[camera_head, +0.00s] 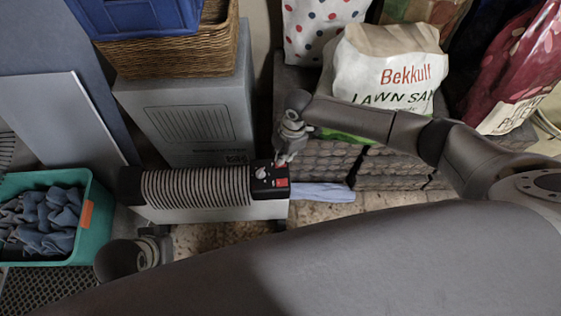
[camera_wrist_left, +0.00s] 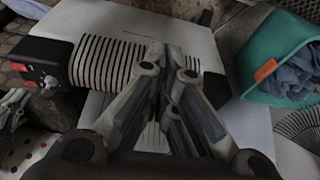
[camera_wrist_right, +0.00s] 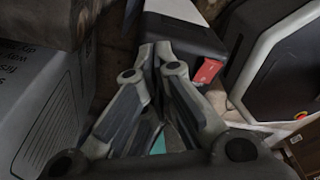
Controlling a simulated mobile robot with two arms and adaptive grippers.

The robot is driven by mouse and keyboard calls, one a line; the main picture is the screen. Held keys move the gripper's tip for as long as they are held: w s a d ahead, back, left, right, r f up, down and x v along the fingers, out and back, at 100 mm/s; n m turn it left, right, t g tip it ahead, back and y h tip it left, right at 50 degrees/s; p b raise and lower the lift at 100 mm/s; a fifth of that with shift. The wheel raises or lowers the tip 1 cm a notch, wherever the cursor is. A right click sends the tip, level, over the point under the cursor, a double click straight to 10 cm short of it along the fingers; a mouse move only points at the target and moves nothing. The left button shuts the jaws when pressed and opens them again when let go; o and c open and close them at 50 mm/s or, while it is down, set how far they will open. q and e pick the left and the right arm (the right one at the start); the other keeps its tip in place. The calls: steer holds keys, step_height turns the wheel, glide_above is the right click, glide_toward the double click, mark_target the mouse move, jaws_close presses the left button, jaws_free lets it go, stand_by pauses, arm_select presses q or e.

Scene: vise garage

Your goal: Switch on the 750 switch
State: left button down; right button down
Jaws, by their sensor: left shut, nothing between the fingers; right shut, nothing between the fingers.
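A heater (camera_head: 200,187) with a ribbed top stands on the floor. Its black control panel (camera_head: 266,177) at the right end carries a pale knob (camera_head: 261,172) and red switches (camera_head: 281,182). Labels are too small to read, so I cannot tell which is the 750 switch. My right gripper (camera_head: 283,159) is shut and empty, pointing down at the panel's back edge by the knob. In the right wrist view a red switch (camera_wrist_right: 207,71) shows right of its fingertips. My left gripper (camera_wrist_left: 172,58) is shut and empty near the heater's other end, away from the panel.
A teal bin (camera_head: 96,222) of blue-grey cloths stands left of the heater. Behind it is a grey box (camera_head: 190,115) under a wicker basket (camera_head: 175,55). Bags, including a white lawn sand bag (camera_head: 385,70), sit at the back right. Bare floor shows in front of the heater.

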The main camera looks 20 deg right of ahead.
steer(key=shift+f, duration=0.15)
steer(key=shift+f, duration=0.1)
arm_select(q)
steer(key=shift+r, duration=0.35)
steer(key=shift+s+r+b, duration=0.1)
steer(key=shift+s+b, duration=0.2)
steer(key=shift+s, duration=0.05)
arm_select(e)
steer(key=shift+f, duration=0.4)
steer(key=shift+f, duration=0.1)
